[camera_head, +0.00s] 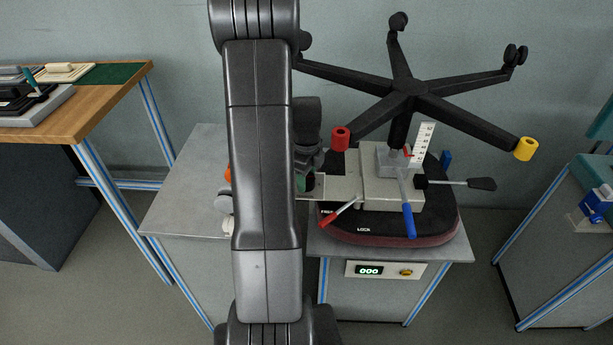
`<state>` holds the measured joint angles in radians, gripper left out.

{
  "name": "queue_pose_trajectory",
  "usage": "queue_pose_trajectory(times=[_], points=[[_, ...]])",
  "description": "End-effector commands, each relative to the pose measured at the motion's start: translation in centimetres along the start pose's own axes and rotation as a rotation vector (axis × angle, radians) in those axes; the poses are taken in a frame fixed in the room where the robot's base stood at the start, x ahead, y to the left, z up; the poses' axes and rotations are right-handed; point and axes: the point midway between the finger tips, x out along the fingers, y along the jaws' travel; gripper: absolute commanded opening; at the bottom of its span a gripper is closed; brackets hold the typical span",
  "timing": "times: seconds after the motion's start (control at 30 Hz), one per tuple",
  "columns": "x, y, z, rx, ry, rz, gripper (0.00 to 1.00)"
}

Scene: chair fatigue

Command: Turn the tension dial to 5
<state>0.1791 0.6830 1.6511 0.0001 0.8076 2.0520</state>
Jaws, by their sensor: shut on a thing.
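The upturned chair mechanism (346,187) is a pale grey box and plate on a dark, red-edged seat (400,230). The tension dial itself cannot be made out; the left end of the mechanism is hidden behind my arm. My gripper (304,184) is mostly hidden there too, pointing down at that left end. It is shut, seemingly on the dial, but neither the fingertips nor a dial number can be read. A red-tipped lever (338,212), a blue lever (407,212) and a black paddle lever (460,184) stick out of the mechanism. A white scale (423,145) stands upright on it.
The five-legged chair base (412,90) rises behind, with a red (340,138) and a yellow (525,149) leg end. A display box (386,270) on the bench front reads 000. A wooden table (90,118) stands left; another bench (572,262) stands right.

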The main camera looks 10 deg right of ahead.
Motion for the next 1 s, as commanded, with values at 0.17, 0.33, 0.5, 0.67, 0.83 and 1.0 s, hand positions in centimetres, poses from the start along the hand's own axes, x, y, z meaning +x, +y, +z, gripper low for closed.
queue_pose_trajectory(times=[0.17, 0.33, 0.5, 0.67, 0.83, 1.0], points=[[-0.15, -0.13, 0.03, 0.037, -0.001, -0.004, 0.24], [-0.15, -0.13, 0.03, 0.05, -0.001, -0.004, 0.24], [-0.15, -0.13, 0.04, 0.051, -0.001, -0.004, 0.24], [-0.15, -0.13, 0.04, 0.051, -0.002, -0.004, 0.5], [-0.1, -0.08, 0.02, 0.051, -0.001, -0.003, 0.68], [-0.07, -0.04, 0.01, 0.05, 0.0, -0.001, 0.68]])
